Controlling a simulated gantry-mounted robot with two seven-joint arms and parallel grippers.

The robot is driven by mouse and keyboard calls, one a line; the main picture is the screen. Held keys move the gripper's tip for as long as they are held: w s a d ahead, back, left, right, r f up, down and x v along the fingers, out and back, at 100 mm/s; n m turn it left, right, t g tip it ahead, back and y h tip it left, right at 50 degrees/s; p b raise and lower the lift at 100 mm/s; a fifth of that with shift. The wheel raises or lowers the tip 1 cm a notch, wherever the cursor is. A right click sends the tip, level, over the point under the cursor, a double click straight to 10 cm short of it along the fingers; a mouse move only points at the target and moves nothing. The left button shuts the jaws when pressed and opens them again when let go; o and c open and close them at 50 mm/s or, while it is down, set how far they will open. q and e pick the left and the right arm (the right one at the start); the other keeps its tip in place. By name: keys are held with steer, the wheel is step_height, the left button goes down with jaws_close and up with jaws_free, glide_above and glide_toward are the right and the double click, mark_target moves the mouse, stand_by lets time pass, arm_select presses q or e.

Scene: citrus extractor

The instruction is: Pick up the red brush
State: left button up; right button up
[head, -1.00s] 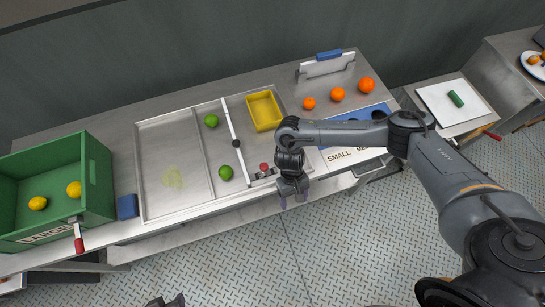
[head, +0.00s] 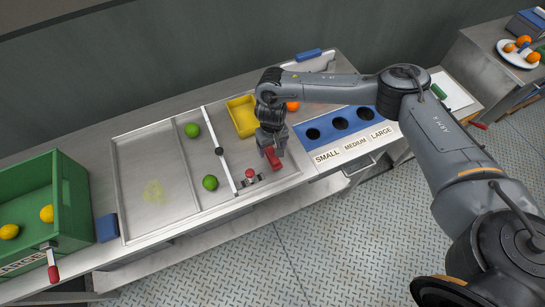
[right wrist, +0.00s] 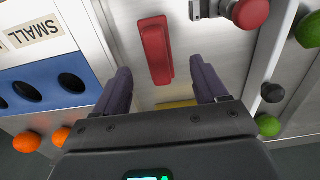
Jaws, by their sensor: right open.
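The red brush (head: 273,160) lies on the steel worktop, right of the red-knobbed clamp. In the head view my right gripper (head: 269,149) is over it and hides part of it. In the right wrist view the red brush (right wrist: 156,48) is a long red block, lying ahead of the fingertips and roughly between their lines. The right gripper (right wrist: 162,80) is open, with one finger to each side and nothing held between them. I cannot tell the exact height of the fingers above the worktop. My left gripper is out of the head view.
The red-knobbed clamp (head: 249,177) sits close left of the brush. A yellow tray (head: 240,117) is behind it. A blue sorting panel (head: 326,132) with holes is to the right. Green limes (head: 210,183) lie in the steel tray. A green crate (head: 72,200) stands far left.

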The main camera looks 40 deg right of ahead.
mark_target(273, 153)
steer(key=shift+w+d+f, duration=0.1)
steer(key=shift+f, duration=1.25)
steer(key=shift+d+f, duration=0.1)
steer(key=shift+f, duration=1.25)
steer(key=c, duration=1.2)
steer(key=shift+o, duration=0.2)
steer(key=shift+r, duration=0.2)
step_height(273, 153, up, 4)
steer(key=shift+f, duration=0.1)
steer(key=s+a+r+p, duration=0.1)
steer(key=s+a+r, duration=0.1)
steer(key=s+r, duration=0.5)
steer(key=s, duration=0.4)
steer(key=shift+s+a+p, duration=0.15)
steer(key=shift+a+p, duration=0.15)
steer(key=shift+a, duration=0.1)
